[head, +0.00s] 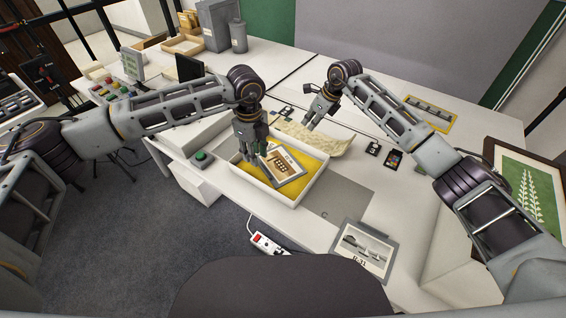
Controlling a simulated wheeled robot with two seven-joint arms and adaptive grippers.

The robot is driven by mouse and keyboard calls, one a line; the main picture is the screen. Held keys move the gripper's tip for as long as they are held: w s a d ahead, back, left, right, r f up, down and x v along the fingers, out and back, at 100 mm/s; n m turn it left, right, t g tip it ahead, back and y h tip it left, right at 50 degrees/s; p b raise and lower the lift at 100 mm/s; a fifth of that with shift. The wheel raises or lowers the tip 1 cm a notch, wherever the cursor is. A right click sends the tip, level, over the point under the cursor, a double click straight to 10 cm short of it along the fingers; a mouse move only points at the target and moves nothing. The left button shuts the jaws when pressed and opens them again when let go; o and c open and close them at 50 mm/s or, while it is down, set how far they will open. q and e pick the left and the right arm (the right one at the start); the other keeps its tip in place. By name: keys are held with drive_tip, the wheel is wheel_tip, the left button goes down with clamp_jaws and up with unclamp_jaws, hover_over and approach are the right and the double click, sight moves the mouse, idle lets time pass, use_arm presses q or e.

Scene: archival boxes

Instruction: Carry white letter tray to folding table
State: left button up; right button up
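The white letter tray (262,187) sits near the front edge of a white table, with a yellow interior and a card with a brown building picture (285,163) tilted inside it. My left gripper (250,162) points down at the tray's left part, its fingers over or inside it; contact is not clear. My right gripper (312,122) is beyond the tray, above a cream parchment sheet (325,140), apart from the tray. Both sets of fingers are too small to read. I cannot tell which surface is the folding table.
A green button (201,156) is left of the tray. A grey mat (345,198) and a framed ship picture (362,250) lie to its right. Small dark items and a yellow-framed strip (430,114) lie behind right. A grey bin (216,25) stands at the back. A power strip (268,243) is below.

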use_arm(q)
drive_tip(key=shift+r, duration=0.1)
use_arm(e)
drive_tip(key=shift+r, duration=0.15)
